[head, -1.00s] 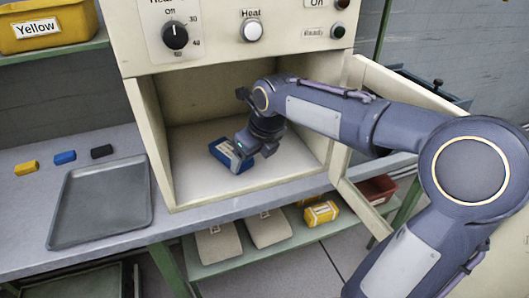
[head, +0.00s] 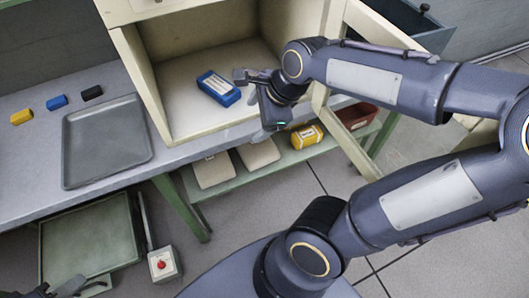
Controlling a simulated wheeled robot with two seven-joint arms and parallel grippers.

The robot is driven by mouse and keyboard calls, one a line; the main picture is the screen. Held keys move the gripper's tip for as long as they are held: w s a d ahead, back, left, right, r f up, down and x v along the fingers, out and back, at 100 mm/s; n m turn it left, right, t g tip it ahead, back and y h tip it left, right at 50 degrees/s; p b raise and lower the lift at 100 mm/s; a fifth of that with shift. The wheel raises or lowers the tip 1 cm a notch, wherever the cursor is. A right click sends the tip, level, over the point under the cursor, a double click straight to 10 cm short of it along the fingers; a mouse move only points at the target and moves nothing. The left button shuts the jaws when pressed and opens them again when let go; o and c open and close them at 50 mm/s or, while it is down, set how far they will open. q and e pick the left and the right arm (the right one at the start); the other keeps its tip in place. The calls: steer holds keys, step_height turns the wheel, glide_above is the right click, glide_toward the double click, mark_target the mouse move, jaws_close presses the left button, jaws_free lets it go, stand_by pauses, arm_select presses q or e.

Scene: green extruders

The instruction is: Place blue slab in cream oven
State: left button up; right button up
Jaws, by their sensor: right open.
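The blue slab (head: 218,88), with a white label on top, lies on the floor of the cream oven (head: 143,85), inside its open front. My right gripper (head: 254,103) is open and empty at the oven's front opening, just right of the slab and apart from it. Its fingers are spread, one toward the slab and one toward the lower front. Part of my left gripper (head: 78,287) shows at the bottom left corner, mostly cut off, so its jaws cannot be judged.
The oven door (head: 372,35) stands open at the right. A grey tray (head: 105,145) lies on the counter beside small yellow, blue and black blocks. A lower shelf holds pale bags, a yellow item (head: 307,137) and a red bin (head: 357,116). A red-button box (head: 162,264) is below.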

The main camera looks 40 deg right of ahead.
steer(key=s+a+n, duration=0.3)
steer(key=s+n, duration=0.2)
steer(key=n, duration=0.5)
steer(key=s+a+n+y, duration=0.1)
steer(key=s+a+n, duration=0.2)
steer(key=n, duration=0.8)
steer(key=shift+s+t, duration=0.4)
steer(key=shift+s, duration=0.9)
